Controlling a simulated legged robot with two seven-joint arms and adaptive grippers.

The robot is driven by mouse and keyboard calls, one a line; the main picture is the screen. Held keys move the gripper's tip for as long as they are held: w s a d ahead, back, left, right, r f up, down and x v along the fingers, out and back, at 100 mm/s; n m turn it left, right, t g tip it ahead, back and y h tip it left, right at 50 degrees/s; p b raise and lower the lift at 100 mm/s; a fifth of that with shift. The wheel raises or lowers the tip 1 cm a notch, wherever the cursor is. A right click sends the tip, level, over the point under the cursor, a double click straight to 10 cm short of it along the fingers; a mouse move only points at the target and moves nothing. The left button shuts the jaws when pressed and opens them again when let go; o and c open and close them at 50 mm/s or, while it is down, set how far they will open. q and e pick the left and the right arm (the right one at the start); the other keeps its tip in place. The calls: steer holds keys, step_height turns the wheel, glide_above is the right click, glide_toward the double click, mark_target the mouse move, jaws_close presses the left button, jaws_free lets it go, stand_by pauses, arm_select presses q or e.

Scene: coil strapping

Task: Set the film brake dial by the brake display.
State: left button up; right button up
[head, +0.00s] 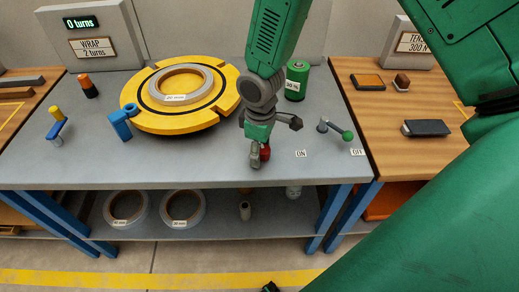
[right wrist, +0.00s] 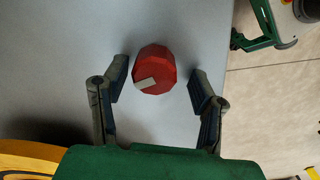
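The red film brake dial (right wrist: 154,69) is a faceted knob with a white mark on its lower left, on the grey bench top in the right wrist view. In the head view the dial (head: 265,153) shows partly behind my right gripper (head: 257,155) near the bench's front edge. In the right wrist view my right gripper (right wrist: 158,82) is open, with one finger on each side of the dial and visible gaps. A green cylinder (head: 296,84) labelled 30 % stands behind. I cannot tell whether it is the brake display.
A yellow turntable (head: 135,118) carries a coil (head: 180,84) to the left. A lever with a green knob (head: 347,135) stands between ON and OFF labels at right. The WRAP display (head: 86,33) reads 0 turns; another sign (head: 411,43) reads 300 N.

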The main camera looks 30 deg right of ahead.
steer(key=shift+d, duration=0.25)
steer(key=c, duration=0.6)
steer(key=shift+d+f, duration=0.15)
steer(key=shift+d, duration=0.1)
steer(key=c, duration=0.4)
steer(key=shift+o, duration=0.2)
steer(key=shift+d, duration=0.1)
steer(key=shift+s+m+p, duration=0.15)
steer(key=shift+m+p, duration=0.35)
steer(key=shift+p, duration=0.25)
steer(key=shift+a+r+m+p, duration=0.25)
steer(key=shift+m+p, duration=0.15)
steer(key=shift+m, duration=0.1)
steer(key=shift+f+m, duration=0.1)
steer(key=shift+m, duration=0.2)
arm_select(q)
steer(key=r, duration=0.2)
steer(key=shift+d+r, duration=0.3)
steer(key=shift+d, duration=0.05)
arm_select(e)
steer(key=shift+d+f, duration=0.1)
steer(key=shift+f, duration=0.05)
